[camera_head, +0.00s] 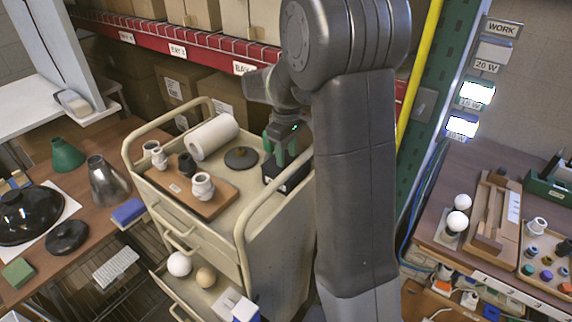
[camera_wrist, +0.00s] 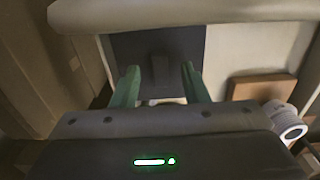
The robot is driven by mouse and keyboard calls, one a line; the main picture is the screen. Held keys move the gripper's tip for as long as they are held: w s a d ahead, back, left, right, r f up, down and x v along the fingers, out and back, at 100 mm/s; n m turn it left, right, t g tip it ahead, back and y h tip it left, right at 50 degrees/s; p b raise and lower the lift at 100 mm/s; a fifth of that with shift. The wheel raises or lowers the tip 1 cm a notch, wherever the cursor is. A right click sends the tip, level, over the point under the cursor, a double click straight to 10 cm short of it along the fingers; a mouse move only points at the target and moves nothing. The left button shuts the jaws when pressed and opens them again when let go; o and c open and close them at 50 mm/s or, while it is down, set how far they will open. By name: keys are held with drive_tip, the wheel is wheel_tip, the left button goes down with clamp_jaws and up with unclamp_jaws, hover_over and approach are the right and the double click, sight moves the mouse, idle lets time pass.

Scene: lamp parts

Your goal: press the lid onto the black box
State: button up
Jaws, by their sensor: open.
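The black box (camera_head: 288,180) stands on the top of the beige cart, by its right rail. My gripper (camera_head: 279,155) is above it, pointing down, with its green fingers apart. In the wrist view, a dark square top (camera_wrist: 130,50) with a raised bar along its middle lies beyond the two fingertips (camera_wrist: 159,72). I cannot tell whether this is the lid or the box itself, nor whether the lid is seated. Nothing shows held between the fingers. The arm hides part of the cart's right side in the head view.
The cart's rail (camera_wrist: 180,12) runs close beyond the dark square. On the cart top are a white roll (camera_head: 213,136), a dark disc with a knob (camera_head: 241,158) and a wooden board (camera_head: 190,188) bearing white and dark fittings. A red shelf (camera_head: 180,45) stands behind.

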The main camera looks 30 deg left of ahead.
wheel_tip(320, 180, up, 13)
drive_tip(key=shift+b, duration=0.45)
drive_tip(key=shift+f, duration=0.1)
wheel_tip(320, 180, down, 14)
drive_tip(key=shift+r+p, duration=0.1)
drive_tip(key=shift+p, duration=0.5)
drive_tip(key=shift+r, duration=0.15)
